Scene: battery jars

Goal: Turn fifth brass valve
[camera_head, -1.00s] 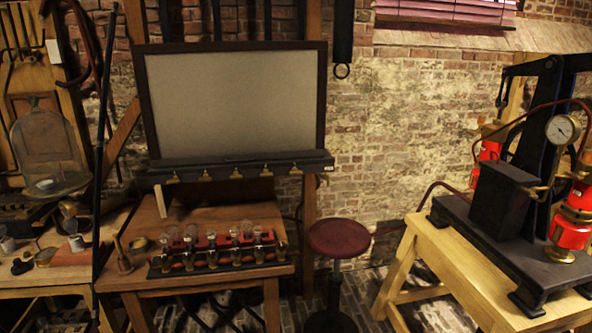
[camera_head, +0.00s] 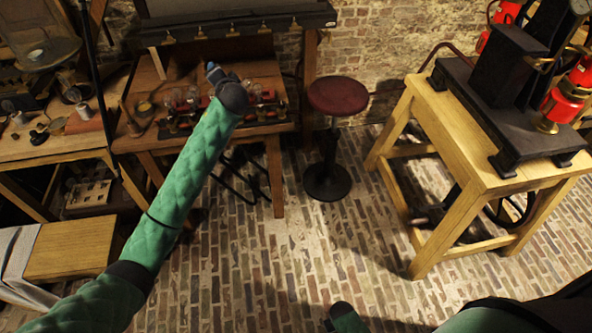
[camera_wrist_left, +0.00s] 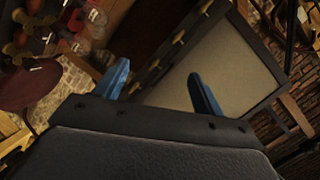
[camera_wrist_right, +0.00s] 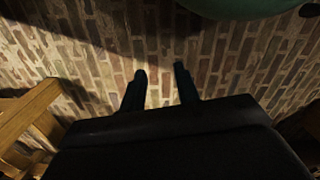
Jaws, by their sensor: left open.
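Several brass valves sit in a row along the dark ledge (camera_head: 250,24) under the grey board; the rightmost brass valve (camera_head: 295,24) is near the ledge's right end. In the left wrist view the row runs diagonally, with a valve (camera_wrist_left: 180,37) in the middle and the end valve (camera_wrist_left: 133,88) close behind one finger in the picture. My left gripper (camera_head: 213,71) is raised over the bench, below the ledge, open and empty, with blue fingers (camera_wrist_left: 160,82). I see no contact with a valve. My right gripper (camera_wrist_right: 159,70) is open and empty over the brick floor.
Glass jars (camera_head: 190,98) stand on the wooden bench (camera_head: 275,160), partly behind my left arm. A red stool (camera_head: 337,95) stands right of it. A wooden table (camera_head: 450,165) with a black and red machine is at right. Brick floor between is clear.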

